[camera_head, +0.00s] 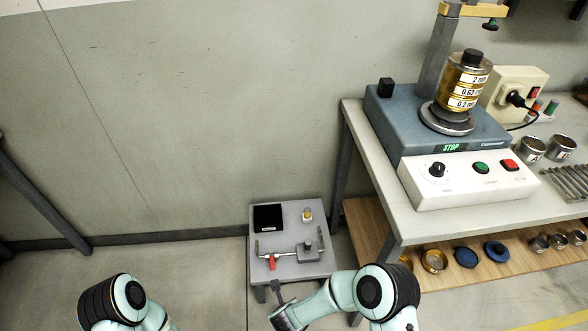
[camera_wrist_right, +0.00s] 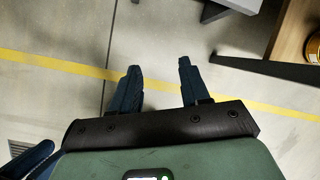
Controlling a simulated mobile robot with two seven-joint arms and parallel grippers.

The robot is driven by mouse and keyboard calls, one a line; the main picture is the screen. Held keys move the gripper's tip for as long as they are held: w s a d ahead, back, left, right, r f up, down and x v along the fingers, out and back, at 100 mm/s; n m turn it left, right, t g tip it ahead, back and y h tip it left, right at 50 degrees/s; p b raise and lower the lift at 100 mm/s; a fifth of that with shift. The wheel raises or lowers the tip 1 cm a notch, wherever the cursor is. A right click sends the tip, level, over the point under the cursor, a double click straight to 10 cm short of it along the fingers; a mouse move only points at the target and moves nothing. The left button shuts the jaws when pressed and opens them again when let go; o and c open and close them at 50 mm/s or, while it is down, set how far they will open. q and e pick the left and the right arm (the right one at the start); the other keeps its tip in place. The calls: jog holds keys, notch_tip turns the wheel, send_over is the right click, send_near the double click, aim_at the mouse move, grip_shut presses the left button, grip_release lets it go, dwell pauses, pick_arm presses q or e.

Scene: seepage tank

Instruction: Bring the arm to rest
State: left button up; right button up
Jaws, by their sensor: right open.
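My right gripper (camera_wrist_right: 158,83) shows in the right wrist view with its two dark fingers apart. Nothing is between them; bare floor lies beyond. In the head view my right arm is at the bottom centre, in front of the small grey table (camera_head: 289,215); whether its fingers show there is unclear. My left arm shows only in part at the bottom left of the head view, and its gripper is out of frame.
The bench (camera_head: 376,160) at right carries a sieve shaker (camera_head: 395,118) with a sieve stack (camera_head: 467,82). Floor at left is clear.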

jog(key=s+d+f+n+g+y, duration=0.1)
jog(key=s+d+f+n, duration=0.1)
jog(key=s+d+n, duration=0.35)
jog(key=s+d+f+n, duration=0.2)
jog(key=d+f+n, duration=0.1)
jog(key=d+n, duration=0.5)
jog(key=s+d+r+n+g+y, duration=0.15)
jog(key=s+d+n, duration=0.25)
jog(key=s+n, duration=0.75)
pick_arm(q)
jog(key=s+d+r+g+p, duration=0.1)
jog(key=r+p, duration=0.7)
jog(key=s+d+r+g+p, duration=0.1)
jog(key=s+r+p, duration=0.1)
jog(key=r+p, duration=0.6)
jog(key=shift+s+r+m+h+p, duration=0.25)
jog(key=shift+r+m+h+p, duration=0.05)
jog(key=shift+p, duration=0.1)
pick_arm(e)
notch_tip(320, 180, up, 16)
jog(key=s+a+g, duration=0.2)
jog(key=g, duration=0.1)
jog(key=shift+s+a+f+n+y, duration=0.25)
jog(key=shift+s+n+y, duration=0.05)
jog(key=shift+s+y, duration=0.05)
pick_arm(q)
jog(key=shift+s+d, duration=0.1)
pick_arm(e)
jog(key=shift+s, duration=0.1)
